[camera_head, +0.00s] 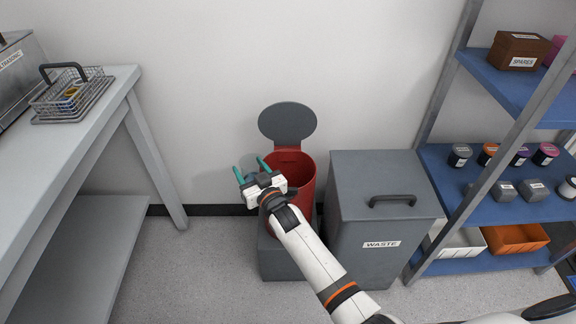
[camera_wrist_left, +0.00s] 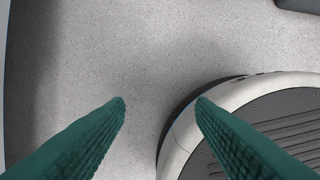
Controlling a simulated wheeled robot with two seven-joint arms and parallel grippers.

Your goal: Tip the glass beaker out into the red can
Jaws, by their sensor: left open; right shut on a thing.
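The red can (camera_head: 307,192) stands against the wall on a grey block, its round grey lid (camera_head: 288,122) raised open at the back. My right gripper (camera_head: 250,169) is at the left of the can's mouth, its teal fingers pointing to the back left. The fingers are spaced apart, shut on what I take to be the glass beaker. The clear glass itself can hardly be made out, so its tilt and contents cannot be told. My left gripper (camera_wrist_left: 161,104) is open and empty above the floor in the left wrist view.
A grey waste bin (camera_head: 382,215) with a closed, handled lid stands right of the can. A blue-shelved rack (camera_head: 470,205) is farther right. A bench (camera_head: 85,125) with a wire basket (camera_head: 72,95) is at left. Open floor (camera_head: 185,265) lies between bench and can.

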